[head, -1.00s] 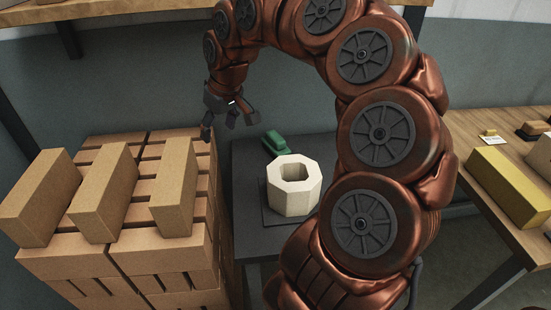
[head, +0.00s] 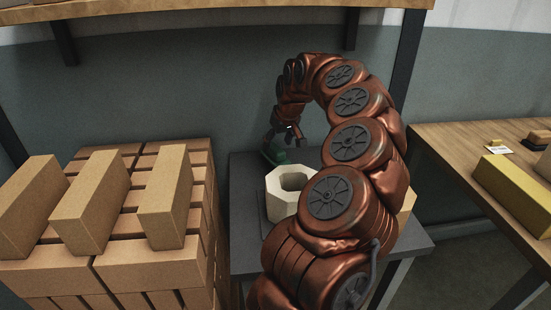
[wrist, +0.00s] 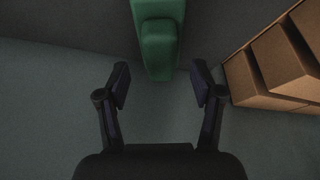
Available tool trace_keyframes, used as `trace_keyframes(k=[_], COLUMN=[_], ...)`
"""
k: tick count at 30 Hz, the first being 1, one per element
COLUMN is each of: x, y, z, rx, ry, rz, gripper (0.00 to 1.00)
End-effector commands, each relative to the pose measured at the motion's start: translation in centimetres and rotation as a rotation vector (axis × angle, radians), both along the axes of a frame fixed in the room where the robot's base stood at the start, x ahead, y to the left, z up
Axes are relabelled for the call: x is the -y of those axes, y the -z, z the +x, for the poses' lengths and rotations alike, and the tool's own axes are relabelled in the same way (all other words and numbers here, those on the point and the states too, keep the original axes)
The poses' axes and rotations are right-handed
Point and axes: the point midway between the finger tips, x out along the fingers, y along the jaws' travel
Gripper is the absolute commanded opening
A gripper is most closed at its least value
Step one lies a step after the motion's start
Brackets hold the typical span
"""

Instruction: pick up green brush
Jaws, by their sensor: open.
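The green brush (head: 273,152) lies at the far left corner of the dark table (head: 245,243). In the head view it is partly hidden behind my gripper (head: 286,138). In the wrist view the green brush (wrist: 158,38) shows at the top middle, a blocky green body with a raised part. My gripper (wrist: 160,85) is open, its two dark fingers apart and empty. The brush's near end lies just beyond the fingertips, roughly centred between them. I cannot tell the exact height gap.
A cream octagonal block (head: 282,210) with a hole stands on the table close to the brush. A stack of tan bricks (head: 150,265) stands left of the table. A wooden bench (head: 460,150) with a yellow brick (head: 512,192) is at right.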

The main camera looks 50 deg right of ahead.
Motion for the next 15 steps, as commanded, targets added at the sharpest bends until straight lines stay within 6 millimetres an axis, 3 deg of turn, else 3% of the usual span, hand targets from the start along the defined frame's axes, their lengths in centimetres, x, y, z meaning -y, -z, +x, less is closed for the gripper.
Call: trace_keyframes(k=[7, 15], x=[0.4, 0.5], y=[3.1, 3.5], z=[1.5, 1.7], rx=[0.000, 0.001], ry=[-0.001, -0.001], rz=[0.002, 0.000], gripper=[0.67, 0.67])
